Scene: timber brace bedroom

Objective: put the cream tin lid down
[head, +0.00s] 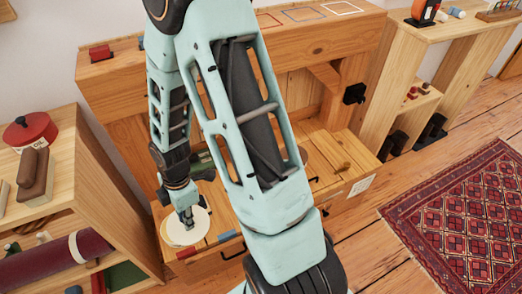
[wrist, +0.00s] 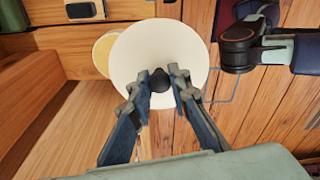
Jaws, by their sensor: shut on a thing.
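The cream tin lid is a pale round disc with a dark knob. My gripper (wrist: 158,82) is shut on the knob, with a finger on each side. The lid (wrist: 160,45) fills the upper middle of the wrist view. In the head view the lid (head: 195,222) shows under my gripper (head: 187,218), low over the left front of the wooden desk. A yellowish round thing (wrist: 101,57) is partly hidden behind the lid in the wrist view; I cannot tell whether they touch.
The wooden desk (head: 250,237) has red and blue blocks along its front edge. Red, blue and white outlines (head: 335,8) mark its upper ledge. A patterned rug (head: 470,220) lies right. My arm hides the desk's middle.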

